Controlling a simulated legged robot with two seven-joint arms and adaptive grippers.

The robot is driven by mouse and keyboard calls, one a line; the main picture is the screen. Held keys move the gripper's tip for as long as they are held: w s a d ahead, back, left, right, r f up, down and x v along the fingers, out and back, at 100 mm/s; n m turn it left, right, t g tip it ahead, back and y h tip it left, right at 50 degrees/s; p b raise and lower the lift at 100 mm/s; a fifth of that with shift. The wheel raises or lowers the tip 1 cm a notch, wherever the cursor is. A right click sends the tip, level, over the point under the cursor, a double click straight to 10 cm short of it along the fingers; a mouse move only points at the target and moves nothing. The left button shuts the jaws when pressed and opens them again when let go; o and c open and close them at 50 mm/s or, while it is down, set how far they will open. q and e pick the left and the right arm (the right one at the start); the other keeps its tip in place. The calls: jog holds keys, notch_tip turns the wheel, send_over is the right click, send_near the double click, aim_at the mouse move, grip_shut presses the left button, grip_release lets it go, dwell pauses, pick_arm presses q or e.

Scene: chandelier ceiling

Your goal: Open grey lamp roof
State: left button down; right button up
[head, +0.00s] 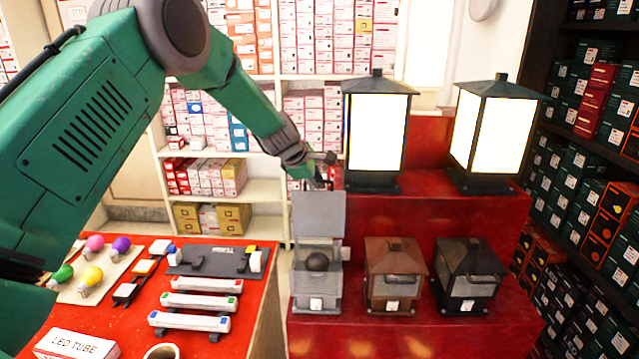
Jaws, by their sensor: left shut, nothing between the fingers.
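The grey lamp (317,283) stands on the lower red step, left of the brown and black lamps. Its roof (318,213) is tilted up and shows as a flat grey panel above the body. A dark round thing (317,262) shows inside the lamp. My left gripper (320,177) is shut and empty, just above the raised roof's top edge. I cannot tell whether it touches the roof. My right gripper is not in view.
A brown lamp (391,275) and a black lamp (467,277) stand to the right. Two tall lit lanterns (377,135) (494,133) stand on the upper step. A red table (245,320) with bulbs and tubes is at left. Boxed shelves line the back and right.

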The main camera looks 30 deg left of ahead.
pick_arm(q)
jog(key=shift+w+a+r, duration=0.25)
jog(key=shift+w+r, duration=0.1)
jog(key=shift+w, duration=0.1)
jog(key=c, duration=1.7)
grip_release()
jog(key=shift+r, duration=0.1)
jog(key=shift+s+d, duration=0.15)
jog(key=shift+s, duration=0.15)
jog(key=v, duration=1.1)
jog(key=shift+s+r, duration=0.15)
jog(key=shift+r, duration=0.2)
jog(key=shift+a, duration=0.2)
jog(key=shift+f, duration=0.1)
